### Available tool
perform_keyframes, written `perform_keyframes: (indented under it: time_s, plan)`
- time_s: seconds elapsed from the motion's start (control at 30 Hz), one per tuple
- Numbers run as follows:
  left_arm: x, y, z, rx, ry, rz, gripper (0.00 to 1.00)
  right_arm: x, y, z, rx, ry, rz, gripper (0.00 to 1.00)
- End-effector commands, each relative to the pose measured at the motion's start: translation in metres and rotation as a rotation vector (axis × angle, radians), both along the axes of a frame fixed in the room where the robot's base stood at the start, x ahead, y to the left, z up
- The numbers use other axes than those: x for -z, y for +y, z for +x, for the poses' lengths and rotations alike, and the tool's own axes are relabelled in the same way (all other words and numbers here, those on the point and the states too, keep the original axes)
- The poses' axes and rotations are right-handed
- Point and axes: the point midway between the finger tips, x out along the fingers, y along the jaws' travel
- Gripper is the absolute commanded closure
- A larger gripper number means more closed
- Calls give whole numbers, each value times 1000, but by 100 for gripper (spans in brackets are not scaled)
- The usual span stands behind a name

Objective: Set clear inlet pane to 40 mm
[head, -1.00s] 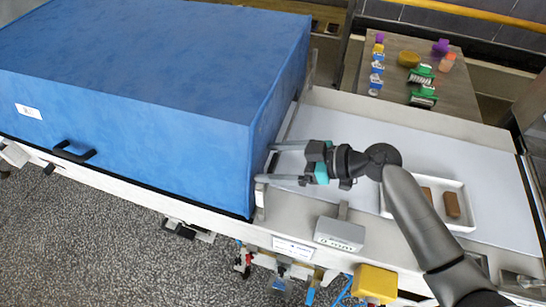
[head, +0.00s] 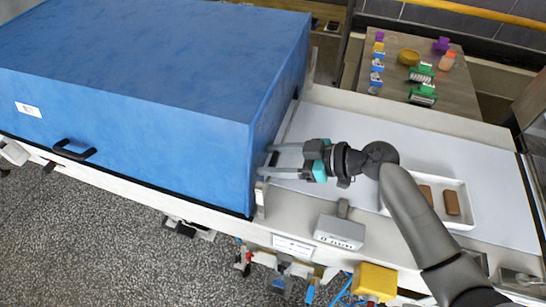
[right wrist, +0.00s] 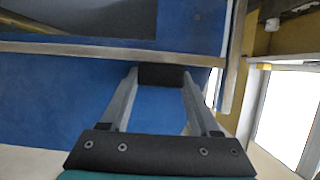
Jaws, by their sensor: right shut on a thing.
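The blue hood (head: 150,60) covers the left part of the line, and its open inlet end faces right. My right gripper (head: 264,163) reaches left to that end, its fingertips at the hood's edge. In the right wrist view, the gripper (right wrist: 160,78) is shut on a dark block-shaped grip (right wrist: 160,74) just below a pale horizontal bar (right wrist: 90,49). The clear pane itself is hard to make out against the blue, and I cannot read its height. In the head view the grip is hidden at the hood's edge.
A pale belt surface (head: 420,150) runs right of the hood. A white tray (head: 463,209) with brown bars lies on it, beside my right arm. A small grey display box (head: 340,232) stands at the front edge. A side table (head: 400,50) behind holds several coloured items.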

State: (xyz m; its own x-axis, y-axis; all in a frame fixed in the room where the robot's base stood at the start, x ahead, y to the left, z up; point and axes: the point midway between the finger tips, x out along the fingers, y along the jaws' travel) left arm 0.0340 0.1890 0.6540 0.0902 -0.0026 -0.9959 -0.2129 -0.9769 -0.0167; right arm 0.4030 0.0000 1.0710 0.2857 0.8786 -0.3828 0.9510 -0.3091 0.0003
Motion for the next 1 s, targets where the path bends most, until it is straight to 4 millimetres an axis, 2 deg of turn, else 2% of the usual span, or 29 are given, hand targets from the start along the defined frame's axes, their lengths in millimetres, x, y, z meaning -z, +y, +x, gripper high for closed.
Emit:
perform_keyframes:
  time_s: [0.03,0.17,0.57,0.8,1.0]
  plan:
    - [0,0,0,0,0,0,50,0,0,0,0,0,0,86]
    - [0,0,0,0,1,0,50,0,0,0,0,0,-1,100]
    - [-1,0,0,0,0,-1,50,-1,0,0,0,0,-1,100]
    - [-14,0,0,1,0,-1,50,-32,-1,0,-1,-2,-2,100]
    - [-13,-1,0,0,0,-1,50,-35,0,1,1,-2,2,100]
